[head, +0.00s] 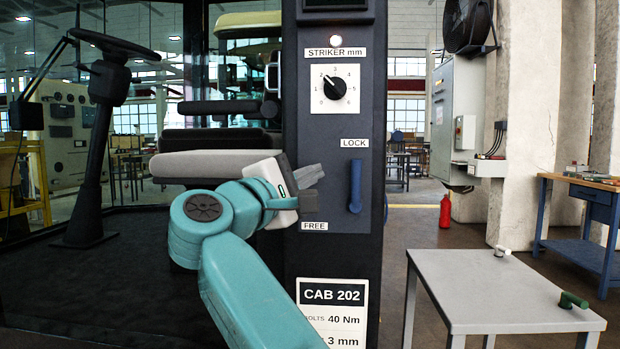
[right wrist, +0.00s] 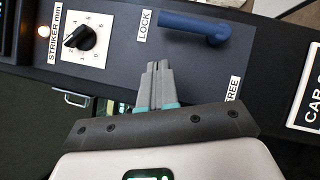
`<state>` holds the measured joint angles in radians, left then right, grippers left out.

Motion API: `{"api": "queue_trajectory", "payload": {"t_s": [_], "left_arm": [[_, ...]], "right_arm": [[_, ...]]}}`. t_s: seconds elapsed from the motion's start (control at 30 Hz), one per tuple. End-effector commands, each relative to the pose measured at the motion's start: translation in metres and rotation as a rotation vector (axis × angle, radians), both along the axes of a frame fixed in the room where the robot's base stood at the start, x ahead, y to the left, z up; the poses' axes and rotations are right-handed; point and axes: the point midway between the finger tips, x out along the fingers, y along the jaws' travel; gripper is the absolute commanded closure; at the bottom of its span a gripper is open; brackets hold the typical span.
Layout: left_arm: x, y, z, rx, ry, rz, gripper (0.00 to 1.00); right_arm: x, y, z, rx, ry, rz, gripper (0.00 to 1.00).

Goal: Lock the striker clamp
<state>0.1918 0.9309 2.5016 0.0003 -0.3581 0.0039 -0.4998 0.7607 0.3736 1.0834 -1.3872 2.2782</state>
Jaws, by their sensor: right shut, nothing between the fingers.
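The blue clamp lever (head: 355,186) stands upright on the dark cab post, with its upper end just under the LOCK label (head: 354,143). The FREE label (head: 314,226) is lower and to the left. In the right wrist view the lever (right wrist: 192,24) runs from beside LOCK to a bent, rounded end. My right gripper (head: 316,174) is in front of the panel, left of the lever in the head view. In the right wrist view its fingertips (right wrist: 154,66) are together, empty and apart from the lever. My left gripper is not in view.
A STRIKER mm dial (head: 335,88) with a black knob sits above the lever, under a lit lamp (head: 335,41). A grey table (head: 490,285) stands at right. A seat and steering wheel (head: 115,42) are in the cab at left. Floor between post and table is clear.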

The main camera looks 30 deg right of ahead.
Motion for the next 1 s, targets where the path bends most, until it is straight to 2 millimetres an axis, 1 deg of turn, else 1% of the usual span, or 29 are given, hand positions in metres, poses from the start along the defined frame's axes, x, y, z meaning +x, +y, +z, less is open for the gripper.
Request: {"api": "queue_trajectory", "payload": {"t_s": [0.17,0.33,0.5,0.67,1.0], "left_arm": [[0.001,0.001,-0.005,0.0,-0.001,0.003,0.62],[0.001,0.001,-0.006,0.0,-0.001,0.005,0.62],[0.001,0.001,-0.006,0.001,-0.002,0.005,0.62],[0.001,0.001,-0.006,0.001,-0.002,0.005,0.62],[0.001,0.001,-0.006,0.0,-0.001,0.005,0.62]], "right_arm": [[-0.011,0.024,-0.001,-0.001,-0.001,0.003,1.0],[-0.022,0.053,-0.001,-0.002,0.0,0.004,1.0],[-0.03,0.073,-0.001,-0.001,0.0,0.001,1.0],[-0.032,0.08,-0.001,-0.001,0.002,0.0,1.0],[-0.031,0.081,-0.002,-0.001,0.001,0.001,1.0]]}}
